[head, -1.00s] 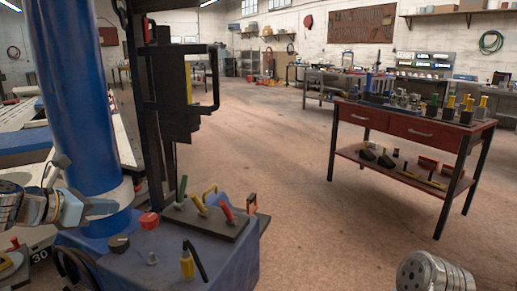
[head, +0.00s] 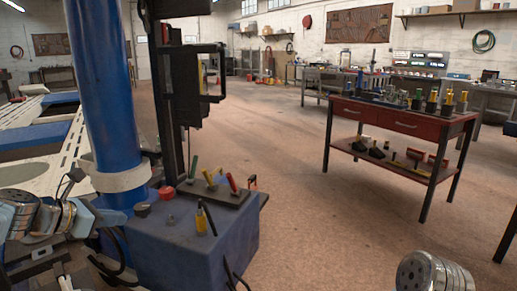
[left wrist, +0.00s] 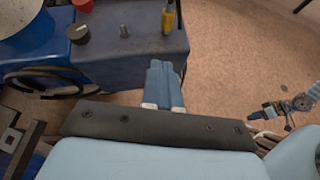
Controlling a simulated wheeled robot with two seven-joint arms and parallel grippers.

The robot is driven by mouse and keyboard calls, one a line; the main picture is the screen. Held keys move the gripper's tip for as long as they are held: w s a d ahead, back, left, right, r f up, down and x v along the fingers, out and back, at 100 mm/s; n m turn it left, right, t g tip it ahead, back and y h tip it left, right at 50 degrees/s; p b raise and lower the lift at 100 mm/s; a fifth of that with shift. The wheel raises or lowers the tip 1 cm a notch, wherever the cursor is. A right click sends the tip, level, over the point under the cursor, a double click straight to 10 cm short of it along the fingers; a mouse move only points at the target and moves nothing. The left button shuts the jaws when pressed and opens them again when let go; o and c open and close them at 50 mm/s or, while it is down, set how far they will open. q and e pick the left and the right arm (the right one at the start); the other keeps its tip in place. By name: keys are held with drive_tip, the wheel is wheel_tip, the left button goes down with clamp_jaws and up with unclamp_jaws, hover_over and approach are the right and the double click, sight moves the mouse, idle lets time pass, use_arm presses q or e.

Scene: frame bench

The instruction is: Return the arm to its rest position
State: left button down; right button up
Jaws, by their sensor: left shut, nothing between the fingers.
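My left arm (head: 45,225) comes in at the lower left of the head view, bent, beside the blue column and the blue cabinet. My left gripper (left wrist: 163,70) shows in the left wrist view with its two blue fingers together, shut and empty. The fingers are over the floor close to the blue cabinet's edge in that picture; I cannot tell the gap. Part of my right arm (head: 435,273) shows at the bottom right of the head view; its gripper is out of view.
The blue cabinet (head: 190,250) carries screwdriver-like tools, a red knob and a black knob. A blue column (head: 105,90) rises behind it. A red workbench (head: 400,122) with tools stands at the right. The brown floor (head: 270,180) between is clear.

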use_arm(q)
drive_tip(key=s+d+f+m+g+y, duration=0.15)
drive_tip(key=d+f+m, duration=0.25)
drive_tip(key=f, duration=0.7)
drive_tip(key=s+d+f+m+g, duration=0.2)
drive_tip(key=d+f+m+g, duration=0.15)
drive_tip(key=f, duration=0.85)
drive_tip(key=s+d+f+m+g+y, duration=0.1)
drive_tip(key=d+f+m, duration=0.35)
drive_tip(key=f, duration=0.65)
drive_tip(key=s+d+f+m+g, duration=0.1)
drive_tip(key=s+d+f+m, duration=0.4)
drive_tip(key=s+f+m, duration=0.2)
drive_tip(key=s+d+f+m+g, duration=0.2)
drive_tip(key=s+d+f+m, duration=0.4)
drive_tip(key=s, duration=0.5)
drive_tip(key=shift+s+d+f+m, duration=0.25)
drive_tip(key=shift+s+f+m, duration=0.15)
drive_tip(key=shift+f+m, duration=0.3)
drive_tip(key=shift+h, duration=0.25)
